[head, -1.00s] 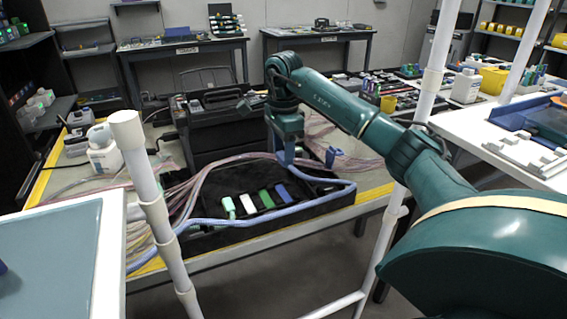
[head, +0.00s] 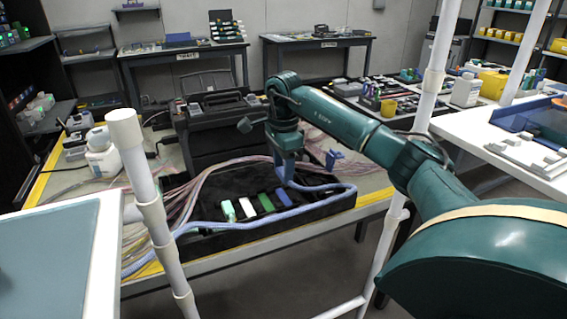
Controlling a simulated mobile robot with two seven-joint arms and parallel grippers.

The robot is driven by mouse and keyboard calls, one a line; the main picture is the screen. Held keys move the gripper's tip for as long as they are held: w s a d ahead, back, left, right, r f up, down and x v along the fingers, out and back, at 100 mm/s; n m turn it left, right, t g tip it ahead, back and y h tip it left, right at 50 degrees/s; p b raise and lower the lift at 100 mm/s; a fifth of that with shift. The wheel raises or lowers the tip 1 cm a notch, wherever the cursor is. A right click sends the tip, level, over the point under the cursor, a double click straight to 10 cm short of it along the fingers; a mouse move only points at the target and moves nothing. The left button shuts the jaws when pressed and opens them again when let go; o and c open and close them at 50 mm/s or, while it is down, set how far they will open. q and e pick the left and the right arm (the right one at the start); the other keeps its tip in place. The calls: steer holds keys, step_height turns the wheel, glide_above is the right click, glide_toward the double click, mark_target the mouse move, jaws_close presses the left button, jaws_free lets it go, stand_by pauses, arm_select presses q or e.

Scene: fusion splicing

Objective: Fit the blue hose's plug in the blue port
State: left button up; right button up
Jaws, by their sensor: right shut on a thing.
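My right gripper (head: 287,158) hangs above the black tray (head: 330,207) and is shut on the blue hose's end. The plug in its jaws is small and mostly hidden by the fingers. The blue hose (head: 262,218) runs along the tray's front edge, bends round at the right and comes back to the gripper. The blue port (head: 283,197) is the rightmost of a row of coloured blocks, just below the gripper. The plug looks apart from it, though the small gap is hard to judge. My left gripper is out of view.
Beside the blue port are a green block (head: 265,202), a white block (head: 247,208) and a pale green piece (head: 228,211). A bundle of pale cables (head: 200,185) lies behind and left. A small blue piece (head: 335,158) is to the right. White posts (head: 152,215) stand in front.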

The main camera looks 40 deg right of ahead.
steer(key=d+p, duration=0.1)
steer(key=d, duration=0.6)
steer(key=s+d+p, duration=0.1)
steer(key=d, duration=0.2)
steer(key=shift+s+d+p, duration=0.1)
steer(key=shift+d+p, duration=0.15)
steer(key=shift+p, duration=0.05)
steer(key=shift+d, duration=0.3)
steer(key=shift+p, duration=0.4)
steer(key=shift+f, duration=0.2)
